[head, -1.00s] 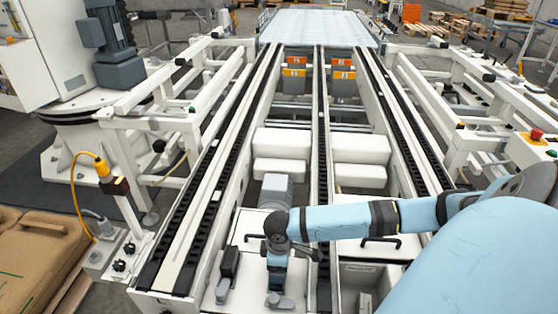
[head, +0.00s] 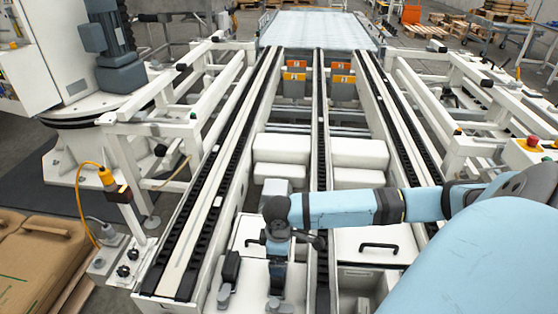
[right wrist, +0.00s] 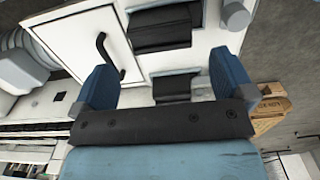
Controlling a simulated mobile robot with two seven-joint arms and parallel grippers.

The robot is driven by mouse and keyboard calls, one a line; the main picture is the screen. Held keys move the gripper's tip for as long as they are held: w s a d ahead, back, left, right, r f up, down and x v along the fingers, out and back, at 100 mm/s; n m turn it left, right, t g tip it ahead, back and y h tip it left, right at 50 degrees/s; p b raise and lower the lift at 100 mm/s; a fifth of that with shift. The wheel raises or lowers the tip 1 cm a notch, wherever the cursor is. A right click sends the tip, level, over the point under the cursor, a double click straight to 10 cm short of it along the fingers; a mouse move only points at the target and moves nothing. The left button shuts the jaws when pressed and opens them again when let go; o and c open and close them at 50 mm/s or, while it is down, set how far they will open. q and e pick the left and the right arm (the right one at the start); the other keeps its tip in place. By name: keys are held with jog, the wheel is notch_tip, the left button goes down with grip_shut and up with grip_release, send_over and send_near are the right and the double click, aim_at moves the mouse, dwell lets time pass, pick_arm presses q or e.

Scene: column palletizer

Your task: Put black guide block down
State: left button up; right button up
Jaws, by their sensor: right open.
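My right gripper (head: 277,280) points down over the white front panel between the left and middle rails. In the right wrist view its blue fingers (right wrist: 165,80) are wide apart and the jaws are open. A black block (right wrist: 173,87) shows between the fingers, with a gap on both sides. My left gripper is not in view.
Black chain rails (head: 322,150) run away from me on both sides of the panel. A black handle (right wrist: 107,55) and a grey cylinder (right wrist: 237,15) are close to the gripper. White boxes (head: 360,149) lie farther back.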

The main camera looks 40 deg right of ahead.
notch_tip(320, 180, up, 4)
jog(key=s+a+f+t+y, duration=0.25)
jog(key=a+t+y, duration=0.2)
jog(key=a, duration=1.15)
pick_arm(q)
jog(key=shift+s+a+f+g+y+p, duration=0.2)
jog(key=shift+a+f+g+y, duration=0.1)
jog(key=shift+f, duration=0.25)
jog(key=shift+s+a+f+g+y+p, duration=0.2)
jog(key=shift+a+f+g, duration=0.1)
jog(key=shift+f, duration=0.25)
pick_arm(e)
jog(key=s+a+r+m+t, duration=0.4)
jog(key=s+r+m+t, duration=0.1)
jog(key=r+t, duration=0.2)
jog(key=shift+r+t, duration=0.4)
jog(key=shift+t, duration=0.35)
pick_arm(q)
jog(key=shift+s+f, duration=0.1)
pick_arm(e)
jog(key=shift+y, duration=0.25)
